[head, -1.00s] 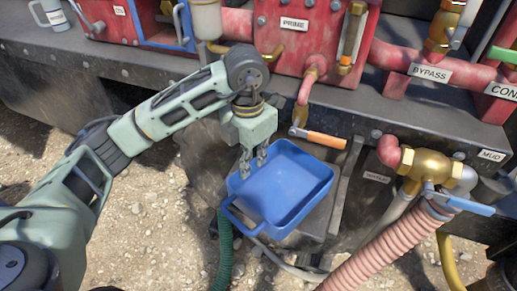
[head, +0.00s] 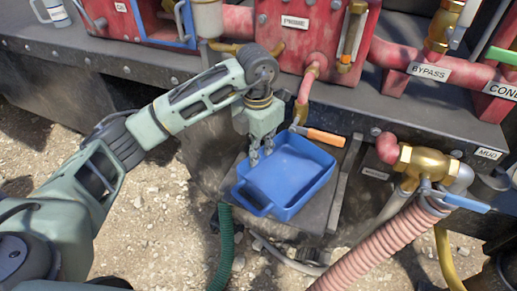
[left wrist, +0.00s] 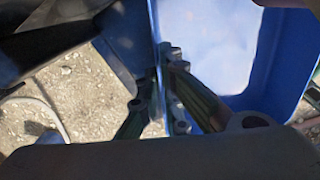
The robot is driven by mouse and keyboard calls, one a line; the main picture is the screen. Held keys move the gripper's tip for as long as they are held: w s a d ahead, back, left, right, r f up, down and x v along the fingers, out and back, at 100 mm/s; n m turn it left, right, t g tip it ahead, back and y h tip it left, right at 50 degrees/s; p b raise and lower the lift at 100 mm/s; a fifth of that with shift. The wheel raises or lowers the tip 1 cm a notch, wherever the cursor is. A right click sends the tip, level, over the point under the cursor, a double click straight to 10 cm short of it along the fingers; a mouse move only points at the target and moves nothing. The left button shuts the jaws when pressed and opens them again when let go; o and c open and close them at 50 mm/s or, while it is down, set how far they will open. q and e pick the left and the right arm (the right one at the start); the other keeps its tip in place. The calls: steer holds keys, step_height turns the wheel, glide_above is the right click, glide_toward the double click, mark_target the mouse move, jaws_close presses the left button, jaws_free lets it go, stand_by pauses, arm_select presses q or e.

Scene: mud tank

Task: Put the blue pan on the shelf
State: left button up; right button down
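The blue pan (head: 290,172) is a deep square tray with a loop handle at its lower left. In the head view it is over a dark metal step, and I cannot tell whether it touches it. My left gripper (head: 261,153) is at the pan's left rim, fingers pointing down. In the left wrist view the pan (left wrist: 205,45) fills the upper right, and its thin wall runs between the two fingers (left wrist: 163,95), which close on it. The pan looks empty. My right gripper is out of view.
A long grey ledge (head: 130,48) runs behind, carrying red machinery (head: 305,45) and pipes. An orange-handled valve (head: 318,136) is just behind the pan. A brass valve (head: 425,165) and a pink ribbed hose (head: 385,245) are at right. A green hose (head: 222,250) hangs at lower left.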

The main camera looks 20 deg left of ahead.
arm_select(q)
steer(key=o, duration=0.3)
steer(key=shift+o, duration=0.2)
steer(key=shift+r, duration=0.15)
steer(key=shift+r, duration=0.2)
step_height(320, 180, up, 12)
steer(key=b, duration=0.1)
steer(key=shift+a+f, duration=0.15)
steer(key=shift+f, duration=0.05)
